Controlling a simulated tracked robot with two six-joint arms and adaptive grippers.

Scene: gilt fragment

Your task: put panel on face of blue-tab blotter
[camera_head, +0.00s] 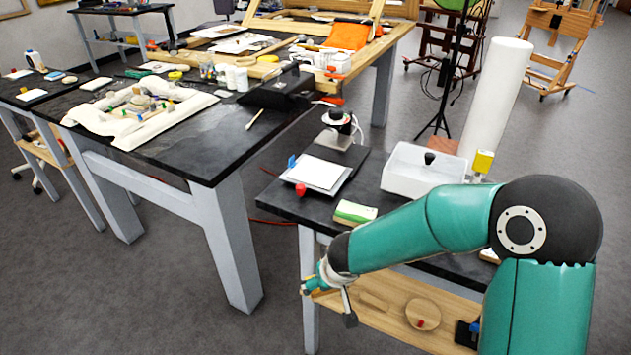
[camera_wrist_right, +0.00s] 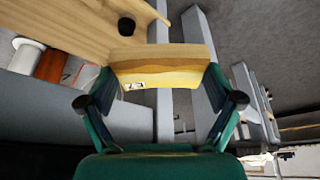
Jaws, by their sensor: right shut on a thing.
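The blotter (camera_head: 319,174) with a blue tab (camera_head: 291,161) lies on the dark table at the centre of the head view, its white face up and bare. A red knob is at its near edge. My right gripper (camera_head: 327,283) is low, in front of that table's near left corner and beside the lower shelf. In the right wrist view my right gripper (camera_wrist_right: 163,98) is shut on the panel (camera_wrist_right: 160,65), a pale wooden piece with a banded front and a small marked label. In the head view the panel is mostly hidden by the gripper. My left gripper is not in view.
A green-and-white block (camera_head: 355,212) lies near the table's front edge. A white tray (camera_head: 408,180) and a tall white roll (camera_head: 497,100) stand right of the blotter. The wooden lower shelf (camera_head: 385,300) holds a round disc (camera_head: 422,314). A larger cluttered table (camera_head: 215,140) stands left, across a gap.

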